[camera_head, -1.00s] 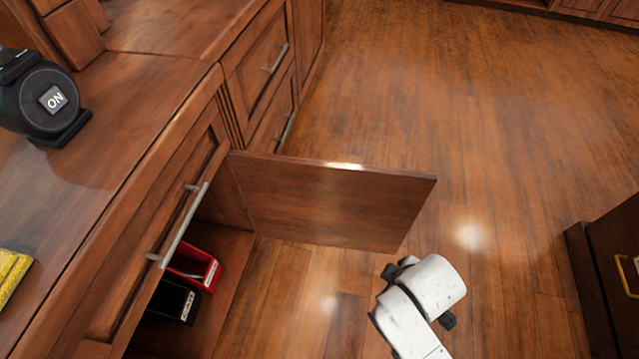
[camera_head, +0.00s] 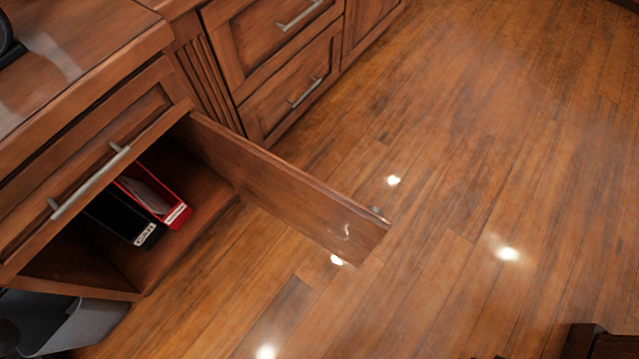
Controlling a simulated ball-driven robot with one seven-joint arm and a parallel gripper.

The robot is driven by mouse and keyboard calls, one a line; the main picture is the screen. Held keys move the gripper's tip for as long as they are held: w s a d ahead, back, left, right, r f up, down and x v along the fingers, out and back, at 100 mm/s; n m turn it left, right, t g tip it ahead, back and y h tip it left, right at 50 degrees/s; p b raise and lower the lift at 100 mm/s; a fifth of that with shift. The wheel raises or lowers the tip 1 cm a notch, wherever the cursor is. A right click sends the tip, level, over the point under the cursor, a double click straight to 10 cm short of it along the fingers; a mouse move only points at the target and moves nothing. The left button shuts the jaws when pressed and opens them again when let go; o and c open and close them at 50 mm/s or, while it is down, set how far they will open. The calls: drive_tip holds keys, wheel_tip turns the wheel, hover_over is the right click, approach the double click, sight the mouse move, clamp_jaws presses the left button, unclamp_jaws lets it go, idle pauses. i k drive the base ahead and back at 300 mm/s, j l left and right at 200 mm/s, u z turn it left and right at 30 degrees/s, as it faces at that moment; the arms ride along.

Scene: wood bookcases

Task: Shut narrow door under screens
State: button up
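The narrow wooden door (camera_head: 290,190) stands wide open, swung out from the cabinet below the counter. It is hinged on its far side, and its free end reaches out over the floor. Inside the open compartment (camera_head: 200,195) stand a red file box (camera_head: 158,197) and a black file box (camera_head: 125,215). A drawer front with a long metal handle (camera_head: 90,183) lies above the compartment. My gripper is out of view, and no part of my arm can be made out clearly. No screens show in this view.
More drawers with metal handles (camera_head: 305,92) line the cabinet run beyond the door. Wood floor (camera_head: 480,150) is free to the right of the door. A dark piece of furniture (camera_head: 605,345) stands at the lower right corner. A grey bin-like object (camera_head: 70,325) is at the lower left.

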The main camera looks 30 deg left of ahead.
sight(350, 230)
drive_tip(key=i+l+z, duration=0.1)
drive_tip(key=i+z, duration=0.15)
drive_tip(key=i, duration=0.55)
drive_tip(key=i+j+z, duration=0.1)
drive_tip(key=i+z, duration=0.2)
drive_tip(key=i, duration=0.5)
drive_tip(key=i+u, duration=0.2)
drive_tip(key=i, duration=1.3)
drive_tip(key=i+l+z, duration=0.2)
drive_tip(key=i+z, duration=0.2)
drive_tip(key=i, duration=0.3)
drive_tip(key=i+z, duration=0.45)
drive_tip(key=i, duration=0.2)
drive_tip(key=i+j+u, duration=0.1)
drive_tip(key=u, duration=5.6)
